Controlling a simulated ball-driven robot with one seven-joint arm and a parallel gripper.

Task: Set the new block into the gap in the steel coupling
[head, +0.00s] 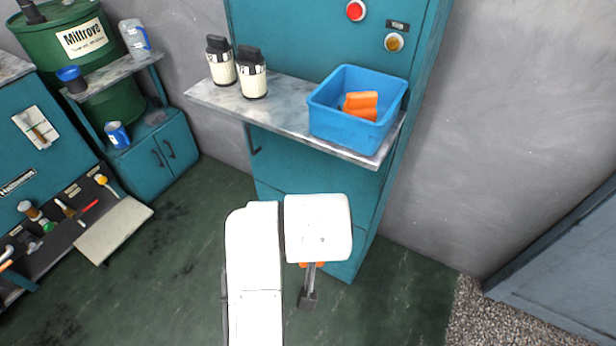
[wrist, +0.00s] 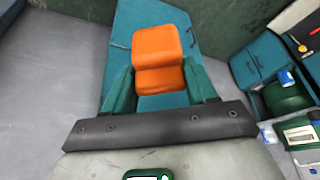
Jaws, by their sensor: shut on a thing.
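My gripper (wrist: 158,84) is shut on an orange block (wrist: 158,50) in the wrist view. The block has rounded edges and a step across it, and sits between the two green fingers. In the head view my white arm hides most of the gripper, and only small orange patches (head: 319,264) show beneath the arm. A blue bin (head: 345,128) on the shelf holds more orange, one or more similar blocks (head: 361,105). I cannot make out the steel coupling or its gap in either view.
The bin stands at the right end of a marbled shelf (head: 280,112) on a teal cabinet, with two cream-and-black bottles (head: 253,78) to its left. A green drum (head: 75,50) and a bench (head: 110,225) with tools are at left. The green floor between is clear.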

